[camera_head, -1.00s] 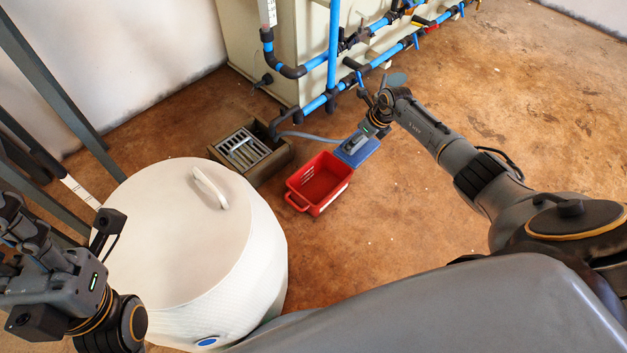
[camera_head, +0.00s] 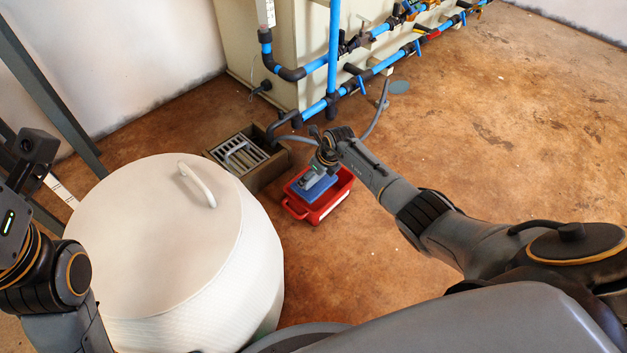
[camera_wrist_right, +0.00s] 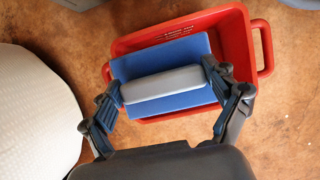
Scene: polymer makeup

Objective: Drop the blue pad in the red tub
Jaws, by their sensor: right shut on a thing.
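The blue pad (camera_head: 315,188) has a grey bar-like handle across its back. The red tub (camera_head: 320,215) stands on the floor, with handles at its ends. My right gripper (camera_head: 314,178) is shut on the pad's grey handle; the right wrist view shows a finger at each end of it. In that view, the pad (camera_wrist_right: 205,50) lies over the opening of the tub (camera_wrist_right: 240,50) and hides much of its inside. I cannot tell whether the pad touches the tub's bottom. My left gripper's fingers are not in view; only part of the left arm shows at the left edge.
A large white lidded basket (camera_head: 170,250) stands left of the tub. A drain box with a metal grate (camera_head: 242,155) is behind it, and blue pipes (camera_head: 335,60) with a grey hose run at the back. The floor to the right is open.

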